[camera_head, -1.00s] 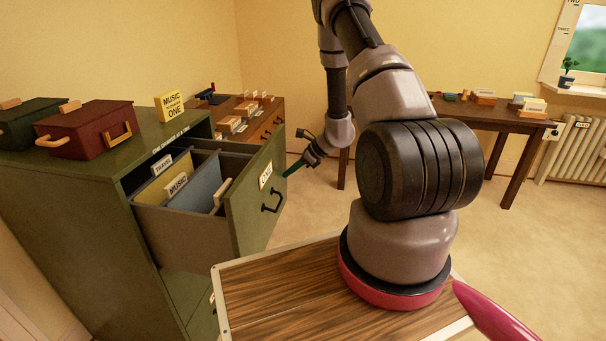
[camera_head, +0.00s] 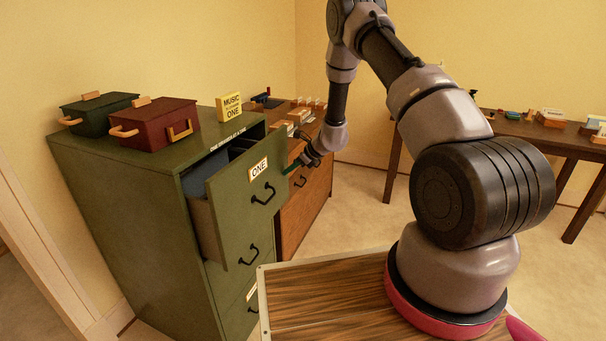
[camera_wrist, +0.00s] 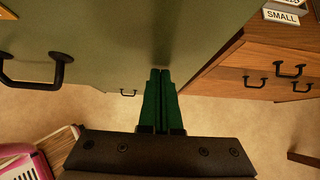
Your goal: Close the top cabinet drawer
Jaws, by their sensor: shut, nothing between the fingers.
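The green filing cabinet (camera_head: 130,215) stands at left in the head view. Its top drawer (camera_head: 232,205), labelled ONE, is partly open, with dark dividers showing inside. The drawer's black handle (camera_head: 263,192) is on its front; a black handle also shows at left in the wrist view (camera_wrist: 35,72). My gripper (camera_head: 290,169) is at the right edge of the drawer front. In the wrist view its green fingers (camera_wrist: 160,72) are together with nothing between them, their tips at the green drawer front; whether they touch it is unclear.
A red box (camera_head: 155,124), a dark green box (camera_head: 97,112) and a yellow MUSIC ONE sign (camera_head: 229,106) sit on the cabinet. A wooden cabinet (camera_head: 309,195) stands close behind my gripper. A dark table (camera_head: 540,135) is at right. Floor is clear between.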

